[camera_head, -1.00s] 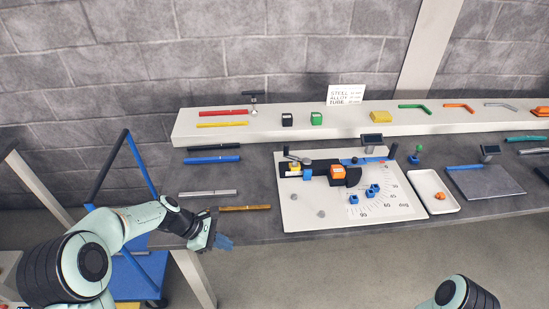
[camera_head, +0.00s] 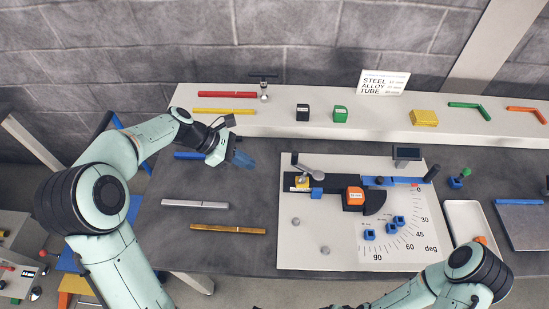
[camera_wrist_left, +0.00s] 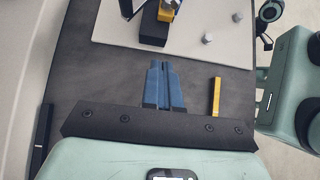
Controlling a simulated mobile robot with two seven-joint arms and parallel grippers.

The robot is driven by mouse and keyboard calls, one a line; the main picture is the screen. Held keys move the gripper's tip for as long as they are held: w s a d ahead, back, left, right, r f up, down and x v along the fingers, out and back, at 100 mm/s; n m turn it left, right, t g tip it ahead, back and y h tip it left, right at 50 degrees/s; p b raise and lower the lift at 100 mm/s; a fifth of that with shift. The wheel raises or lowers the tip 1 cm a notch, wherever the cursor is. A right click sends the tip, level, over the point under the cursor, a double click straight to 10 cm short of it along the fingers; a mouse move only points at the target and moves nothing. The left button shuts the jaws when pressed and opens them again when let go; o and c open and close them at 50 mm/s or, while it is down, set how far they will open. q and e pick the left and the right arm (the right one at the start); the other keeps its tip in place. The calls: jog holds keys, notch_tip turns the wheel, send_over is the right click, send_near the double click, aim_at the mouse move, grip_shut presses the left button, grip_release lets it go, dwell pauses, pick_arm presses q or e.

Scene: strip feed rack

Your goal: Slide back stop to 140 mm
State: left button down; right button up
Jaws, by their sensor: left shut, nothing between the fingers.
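The bending jig is a white board (camera_head: 340,250) on the grey bench. It carries a black rail, a yellow block (camera_head: 302,182), a blue block (camera_head: 317,193) and an orange block (camera_head: 355,196) with a label. I cannot tell for sure which small block is the back stop. A scale in degrees is printed at the board's right. My left gripper (camera_head: 243,158), with blue fingers, hovers left of the board's far left corner, apart from it. In the left wrist view its fingers (camera_wrist_left: 164,85) are closed together and empty, pointing toward the white board (camera_wrist_left: 190,40). My right gripper is out of view.
Silver (camera_head: 195,204) and brass (camera_head: 228,229) bars lie left of the board. A raised white shelf (camera_head: 270,122) behind holds red and yellow bars, black and green blocks and a sign. A lever handle (camera_head: 308,170) rises at the board's far left.

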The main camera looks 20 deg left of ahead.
aim_at(302, 182)
pick_arm(q)
jog(key=x, duration=1)
jog(key=shift+s+d+b, duration=0.15)
jog(key=shift+s+b, duration=0.1)
jog(key=shift+b, duration=0.05)
jog(key=shift+w+d+r, duration=0.15)
jog(key=shift+d, duration=0.35)
jog(key=shift+w+d+r, duration=0.1)
jog(key=shift+w+d, duration=0.1)
jog(key=shift+d, duration=0.35)
jog(key=shift+w+d+p, duration=0.25)
jog(key=shift+d+p, duration=0.05)
jog(key=shift+d, duration=0.3)
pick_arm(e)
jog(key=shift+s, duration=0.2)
